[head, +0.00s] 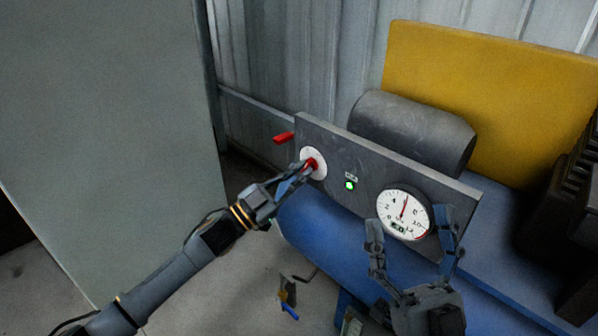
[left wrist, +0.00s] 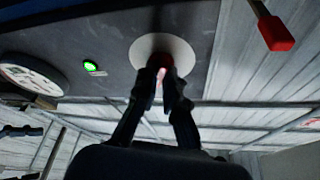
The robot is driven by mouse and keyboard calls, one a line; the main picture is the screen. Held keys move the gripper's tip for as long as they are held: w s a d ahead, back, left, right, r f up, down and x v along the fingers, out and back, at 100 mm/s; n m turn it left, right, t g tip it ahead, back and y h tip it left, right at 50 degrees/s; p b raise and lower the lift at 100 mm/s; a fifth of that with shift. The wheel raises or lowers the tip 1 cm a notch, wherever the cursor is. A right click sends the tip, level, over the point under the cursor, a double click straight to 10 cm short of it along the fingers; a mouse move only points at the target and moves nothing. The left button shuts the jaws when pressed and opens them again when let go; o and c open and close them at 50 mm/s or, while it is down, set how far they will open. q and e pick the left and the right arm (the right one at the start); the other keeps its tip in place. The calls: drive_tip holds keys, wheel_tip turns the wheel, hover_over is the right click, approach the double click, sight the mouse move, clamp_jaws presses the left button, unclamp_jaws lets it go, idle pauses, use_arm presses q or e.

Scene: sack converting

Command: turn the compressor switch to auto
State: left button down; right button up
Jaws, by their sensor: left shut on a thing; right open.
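The compressor switch is a red knob (head: 313,162) on a white round plate (head: 320,156) at the left of the grey panel (head: 370,167). My left gripper (head: 307,169) is shut on the red knob. In the left wrist view, the fingers (left wrist: 161,88) close around the knob (left wrist: 160,66) in front of the white plate (left wrist: 178,47). The fingers hide most of the knob, and I cannot read its setting. My right gripper (head: 411,222) is open and empty in front of the white gauge (head: 397,207).
A lit green lamp (head: 350,185) sits between switch and gauge. A red-tipped lever (head: 284,137) sticks out at the panel's left end. The blue tank (head: 318,228) lies below and a yellow board (head: 480,85) stands behind. Small items (head: 288,293) lie on the floor.

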use_arm(q)
drive_tip(key=shift+m+g, duration=0.4)
drive_tip(key=shift+m, duration=0.4)
use_arm(e)
drive_tip(key=shift+w+a+f+g+h, duration=0.1)
drive_tip(key=shift+w+f+g+h, duration=0.3)
drive_tip(key=shift+w+f, duration=0.15)
use_arm(q)
drive_tip(key=c, duration=1.4)
unclamp_jaws()
drive_tip(key=shift+c, duration=0.2)
use_arm(e)
drive_tip(key=shift+y, duration=0.3)
use_arm(q)
drive_tip(key=v, duration=1.2)
drive_tip(key=shift+f, duration=0.2)
drive_tip(key=shift+w, duration=0.1)
